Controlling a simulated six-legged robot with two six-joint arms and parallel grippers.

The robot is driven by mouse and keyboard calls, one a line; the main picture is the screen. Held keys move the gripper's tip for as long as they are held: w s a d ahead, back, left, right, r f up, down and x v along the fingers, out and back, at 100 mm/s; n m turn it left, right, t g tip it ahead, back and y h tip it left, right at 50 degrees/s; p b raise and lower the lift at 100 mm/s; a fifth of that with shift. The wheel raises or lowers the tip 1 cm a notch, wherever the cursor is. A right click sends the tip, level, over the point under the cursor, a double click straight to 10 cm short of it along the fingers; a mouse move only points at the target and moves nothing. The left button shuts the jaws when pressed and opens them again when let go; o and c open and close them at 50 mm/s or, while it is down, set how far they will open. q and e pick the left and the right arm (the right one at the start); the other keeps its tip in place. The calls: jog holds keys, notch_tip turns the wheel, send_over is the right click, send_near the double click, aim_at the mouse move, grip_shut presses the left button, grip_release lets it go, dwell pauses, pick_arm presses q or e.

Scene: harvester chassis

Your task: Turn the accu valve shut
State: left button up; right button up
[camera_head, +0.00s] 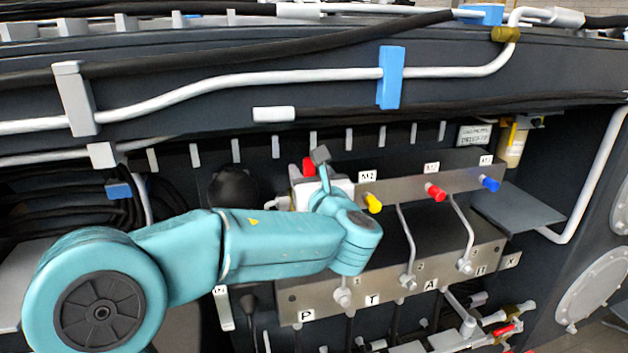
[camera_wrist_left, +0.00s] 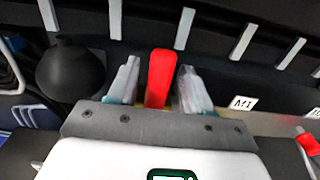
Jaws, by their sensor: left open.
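The red valve handle (camera_head: 309,168) stands behind my left wrist in the head view, beside the black round accumulator (camera_head: 233,187). In the left wrist view, the red handle (camera_wrist_left: 161,78) is upright between the two pale fingers of my left gripper (camera_wrist_left: 158,86). The gripper is open, with a finger on either side of the handle and small gaps visible. In the head view, my left gripper (camera_head: 319,157) is mostly hidden by my own teal wrist. The valve body below the handle is hidden. The accumulator (camera_wrist_left: 70,72) is left of the gripper in the wrist view.
A metal block with yellow (camera_head: 372,203), red (camera_head: 436,192) and blue (camera_head: 490,184) caps lies right of my wrist. A lower block (camera_head: 320,294) is marked P, T, A. Pipes and a blue clamp (camera_head: 391,77) run above. Black hoses (camera_head: 60,212) hang at left.

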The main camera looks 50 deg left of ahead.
pick_arm(q)
jog(key=b+v, duration=0.3)
jog(key=v, duration=1.3)
jog(key=shift+s+d, duration=0.1)
jog(key=shift+d, duration=0.05)
